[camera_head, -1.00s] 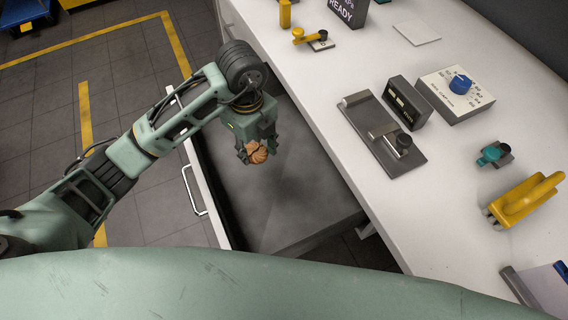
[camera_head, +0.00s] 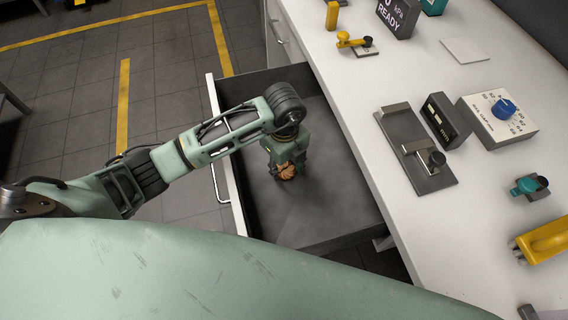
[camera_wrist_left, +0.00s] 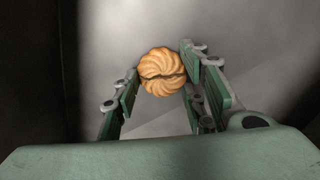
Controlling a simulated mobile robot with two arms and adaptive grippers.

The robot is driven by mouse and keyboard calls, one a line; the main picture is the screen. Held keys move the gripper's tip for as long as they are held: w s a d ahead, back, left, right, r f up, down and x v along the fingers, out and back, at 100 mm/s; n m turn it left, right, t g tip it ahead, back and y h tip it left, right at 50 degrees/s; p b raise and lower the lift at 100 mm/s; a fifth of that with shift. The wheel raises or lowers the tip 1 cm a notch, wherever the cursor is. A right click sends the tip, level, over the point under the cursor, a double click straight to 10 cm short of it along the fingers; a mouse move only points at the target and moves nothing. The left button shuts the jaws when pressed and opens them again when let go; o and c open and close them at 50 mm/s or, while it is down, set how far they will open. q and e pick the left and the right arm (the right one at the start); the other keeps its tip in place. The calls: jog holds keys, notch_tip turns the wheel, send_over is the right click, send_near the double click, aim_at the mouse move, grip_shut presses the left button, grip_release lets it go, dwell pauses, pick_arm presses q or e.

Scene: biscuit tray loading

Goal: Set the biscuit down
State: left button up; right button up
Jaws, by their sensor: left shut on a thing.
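The biscuit (camera_head: 286,171) is round, golden brown and swirled. My left gripper (camera_head: 287,168) is shut on it, inside the open grey drawer (camera_head: 325,205). In the left wrist view the biscuit (camera_wrist_left: 163,71) sits between the two green fingers of the left gripper (camera_wrist_left: 160,85), with the grey drawer floor (camera_wrist_left: 240,40) behind it. I cannot tell whether the biscuit touches the drawer floor. My right gripper is not in view.
The white counter (camera_head: 345,75) is right of the drawer. On it are a grey fixture (camera_head: 415,150), a box with a blue knob (camera_head: 500,118), a yellow-handled tool (camera_head: 545,240) and a READY display (camera_head: 397,15). The drawer floor around the biscuit is bare.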

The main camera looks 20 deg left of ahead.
aim_at(284, 168)
pick_arm(q)
jog(key=shift+f, duration=0.1)
jog(key=shift+o, duration=1.3)
jog(key=shift+f, duration=0.1)
jog(key=o, duration=0.5)
jog(key=shift+c, duration=0.2)
jog(key=shift+r, duration=0.35)
notch_tip(284, 168, up, 12)
